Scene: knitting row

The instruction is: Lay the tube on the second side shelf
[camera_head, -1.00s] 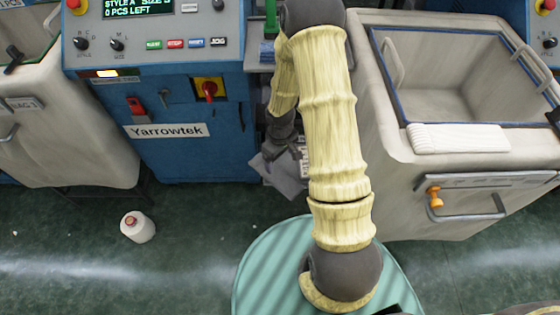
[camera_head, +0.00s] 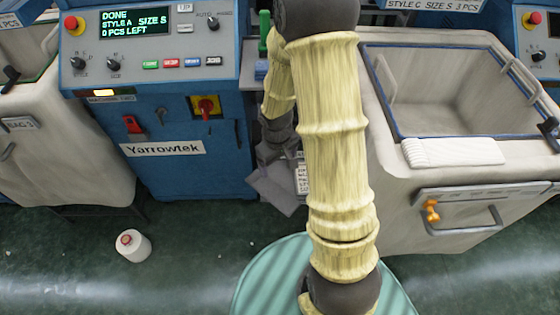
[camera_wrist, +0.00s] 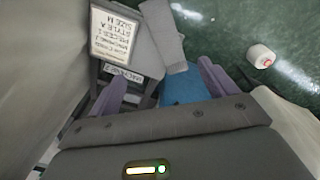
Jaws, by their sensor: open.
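A grey ribbed knitted tube (camera_wrist: 166,48) lies just beyond my fingertips in the wrist view, on or over the edge of a grey side shelf (camera_wrist: 146,60) labelled for machine 2. I cannot tell whether the tube touches a finger.
A card (camera_wrist: 112,38) stands by the shelf. The blue machine (camera_head: 185,175) reads DONE, 0 PCS LEFT. A large bin (camera_head: 400,185) is at right, with a white ribbed piece (camera_head: 455,151) on its rim.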

